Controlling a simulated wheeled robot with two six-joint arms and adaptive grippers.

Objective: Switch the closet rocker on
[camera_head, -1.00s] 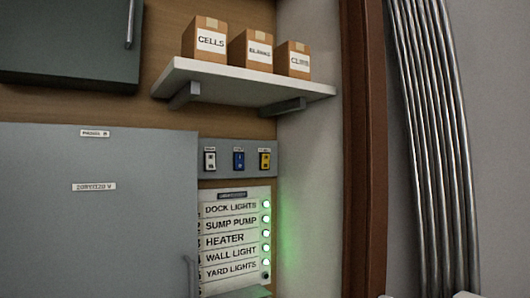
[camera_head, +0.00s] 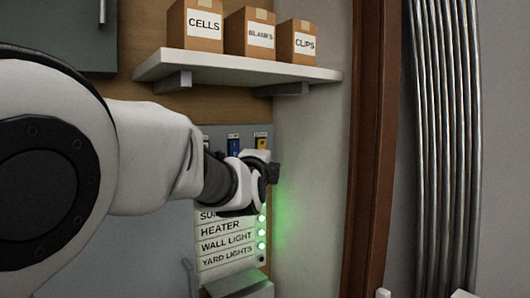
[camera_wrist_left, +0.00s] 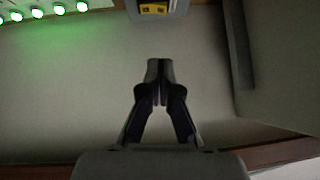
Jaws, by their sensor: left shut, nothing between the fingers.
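A grey switch plate (camera_head: 218,132) on the wall carries a row of small rockers. The blue rocker (camera_head: 234,145) and the yellow rocker (camera_head: 262,143) show in the head view; my left arm hides the leftmost one. Their labels are too small to read, so I cannot tell which is the closet rocker. My left gripper (camera_head: 273,172) is just below and right of the yellow rocker. In the left wrist view, the shut, empty left gripper (camera_wrist_left: 160,63) points toward the yellow rocker (camera_wrist_left: 153,9), with a visible gap. My right gripper is not in view.
A labelled panel (camera_head: 228,243) with green lights is below, partly behind my left arm. A white shelf (camera_head: 235,68) with cardboard boxes (camera_head: 249,32) overhangs the plate. A brown post (camera_head: 375,150) and metal pipes (camera_head: 440,130) stand to the right.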

